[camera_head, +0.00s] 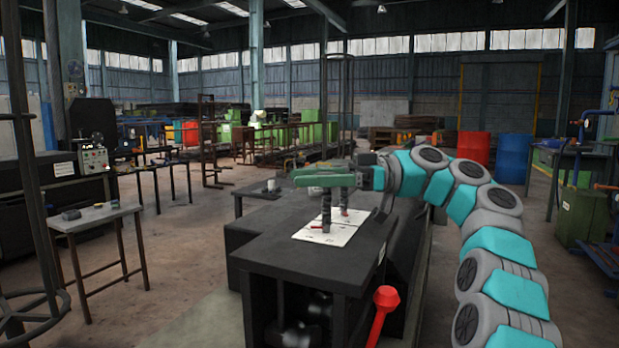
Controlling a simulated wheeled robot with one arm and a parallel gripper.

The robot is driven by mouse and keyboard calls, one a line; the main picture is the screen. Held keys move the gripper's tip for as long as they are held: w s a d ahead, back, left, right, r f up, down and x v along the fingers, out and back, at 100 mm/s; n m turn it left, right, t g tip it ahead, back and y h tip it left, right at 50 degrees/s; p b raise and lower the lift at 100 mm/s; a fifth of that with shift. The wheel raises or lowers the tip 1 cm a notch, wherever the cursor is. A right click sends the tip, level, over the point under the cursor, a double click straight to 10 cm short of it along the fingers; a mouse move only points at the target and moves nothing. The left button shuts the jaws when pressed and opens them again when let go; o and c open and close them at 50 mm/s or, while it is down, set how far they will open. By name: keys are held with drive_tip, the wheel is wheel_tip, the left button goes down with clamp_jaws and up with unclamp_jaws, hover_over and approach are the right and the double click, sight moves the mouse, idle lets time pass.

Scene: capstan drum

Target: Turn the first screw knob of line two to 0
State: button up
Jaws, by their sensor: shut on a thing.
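A white dial plate (311,231) lies on top of the dark machine. Two dark, ridged upright screws stand on it, a near one (326,212) and a far one (345,197). A small red pointer (317,227) shows at the foot of the near screw, and another at the far one. The dial marks are too small to read. My gripper (308,178) reaches in from the right, level, over the tops of the screws. It is shut on a screw knob, seemingly the near one; its green jaws hide the knob itself.
The machine's dark top (305,258) is bare in front of the plate. A red-knobbed lever (385,297) rises at its near right corner. A light cup (271,186) stands behind on the left. A small side table (95,217) stands further left, with open floor between.

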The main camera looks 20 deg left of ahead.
idle(0.5)
drive_tip(key=o, duration=1.4)
drive_tip(key=shift+c, duration=0.2)
drive_tip(key=shift+d, duration=0.15)
